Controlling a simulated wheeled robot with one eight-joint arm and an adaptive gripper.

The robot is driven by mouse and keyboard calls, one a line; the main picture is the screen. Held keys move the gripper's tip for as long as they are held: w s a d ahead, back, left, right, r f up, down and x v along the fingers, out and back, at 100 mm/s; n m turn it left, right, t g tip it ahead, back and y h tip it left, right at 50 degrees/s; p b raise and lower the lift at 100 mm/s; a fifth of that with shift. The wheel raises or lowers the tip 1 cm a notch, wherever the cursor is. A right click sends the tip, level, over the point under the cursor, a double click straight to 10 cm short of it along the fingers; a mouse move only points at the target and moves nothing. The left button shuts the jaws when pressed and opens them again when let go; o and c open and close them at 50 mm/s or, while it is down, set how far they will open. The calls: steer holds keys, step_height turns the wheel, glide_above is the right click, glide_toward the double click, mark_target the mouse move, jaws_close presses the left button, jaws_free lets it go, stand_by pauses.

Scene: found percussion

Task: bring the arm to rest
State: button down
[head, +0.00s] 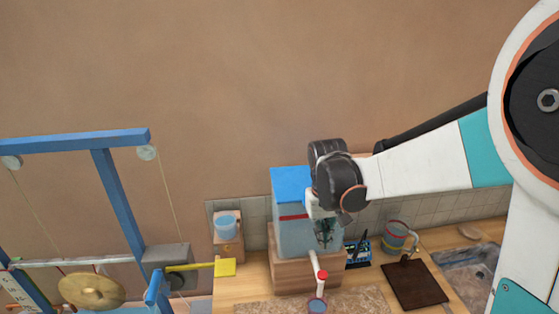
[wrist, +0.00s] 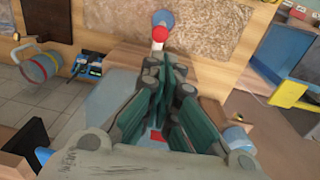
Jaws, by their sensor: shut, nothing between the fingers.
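My gripper (head: 324,242) hangs from my arm in front of a translucent tank (head: 291,235) with a blue lid (head: 291,181). Its fingers point down and are shut with nothing between them. In the wrist view my gripper (wrist: 171,66) shows its dark green fingers meeting at the tips. A white pipe with a red cap (head: 323,274) stands below it, above a small blue cup (head: 317,305). I cannot tell whether the gripper touches the tank.
A wooden block (head: 290,276) bears the tank. A striped mug (head: 395,236), a dark board (head: 415,284) and a sink (head: 470,268) lie right. A blue bucket (head: 227,225) stands left. A blue frame (head: 118,195) with a brass gong (head: 91,291) is further left. The air above the counter is clear.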

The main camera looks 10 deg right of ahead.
steer(key=s+f+t+b, duration=0.7)
steer(key=s+f+b, duration=0.7)
steer(key=b, duration=1)
steer(key=s, duration=0.2)
steer(key=shift+s+d+y, duration=0.3)
steer(key=shift+s+d, duration=0.05)
steer(key=shift+s, duration=0.05)
